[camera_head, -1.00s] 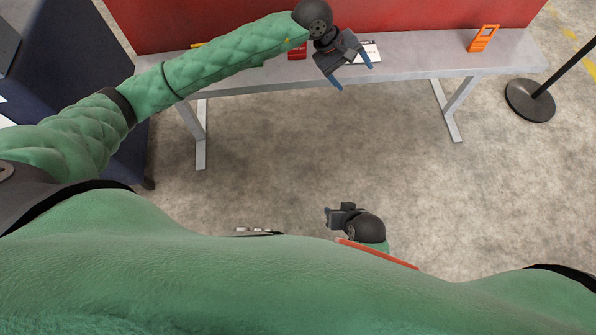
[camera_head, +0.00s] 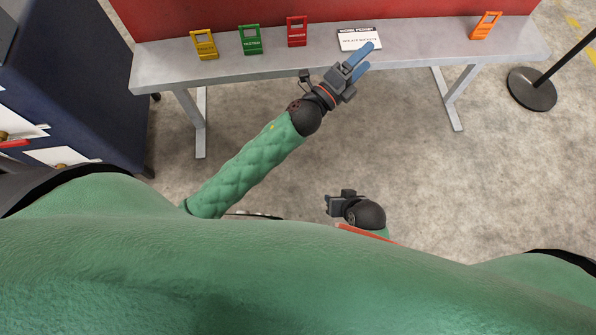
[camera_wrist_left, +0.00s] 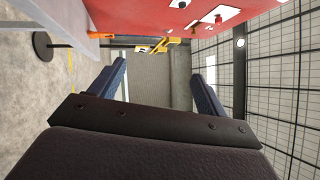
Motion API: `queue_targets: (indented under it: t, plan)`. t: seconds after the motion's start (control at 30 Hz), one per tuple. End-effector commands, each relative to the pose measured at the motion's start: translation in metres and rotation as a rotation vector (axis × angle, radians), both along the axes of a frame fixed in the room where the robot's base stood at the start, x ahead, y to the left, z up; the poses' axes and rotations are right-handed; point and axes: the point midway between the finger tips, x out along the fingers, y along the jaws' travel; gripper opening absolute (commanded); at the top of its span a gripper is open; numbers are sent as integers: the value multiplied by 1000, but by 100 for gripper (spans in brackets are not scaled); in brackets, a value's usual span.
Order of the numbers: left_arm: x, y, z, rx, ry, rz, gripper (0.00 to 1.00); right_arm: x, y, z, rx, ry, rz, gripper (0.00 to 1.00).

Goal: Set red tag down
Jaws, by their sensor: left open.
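The red tag (camera_head: 297,31) stands on the grey table (camera_head: 400,62), near the red panel behind it. My left gripper (camera_head: 364,62) is in front of the table's front edge, to the right of the red tag and apart from it. Its blue fingers point up and to the right in the head view, and they are open and empty. In the left wrist view the two fingers (camera_wrist_left: 158,90) stand wide apart with nothing between them. My right gripper (camera_head: 332,206) is low in the head view, near my body; its fingers are too small to read.
A yellow tag (camera_head: 204,44) and a green tag (camera_head: 250,40) stand left of the red one. A white work permit sign (camera_head: 360,39) lies right of it, and an orange tag (camera_head: 486,26) is at the right end. A black post base (camera_head: 532,90) stands on the floor at right.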

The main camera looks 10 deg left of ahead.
Motion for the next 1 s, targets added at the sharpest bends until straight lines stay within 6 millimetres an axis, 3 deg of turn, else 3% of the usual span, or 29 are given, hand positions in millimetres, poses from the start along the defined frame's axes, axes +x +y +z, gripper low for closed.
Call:
queue_targets:
  t: [0.17,0.27,0.47,0.6,0.8,1.0]
  plan:
    - [-12,43,-71,-300,451,158,76,0,0,0,0,0,0,36]
    - [-31,64,-117,-465,700,249,76,0,0,0,0,0,0,36]
    - [-100,93,-210,-778,1190,450,76,0,0,0,0,0,0,36]
    - [-164,102,-262,-967,1499,595,76,-1,0,0,0,1,0,36]
    - [-234,103,-297,-1129,1783,739,76,-2,0,-1,0,3,0,36]
    - [-253,102,-304,-1171,1861,780,76,-3,0,-1,0,4,1,36]
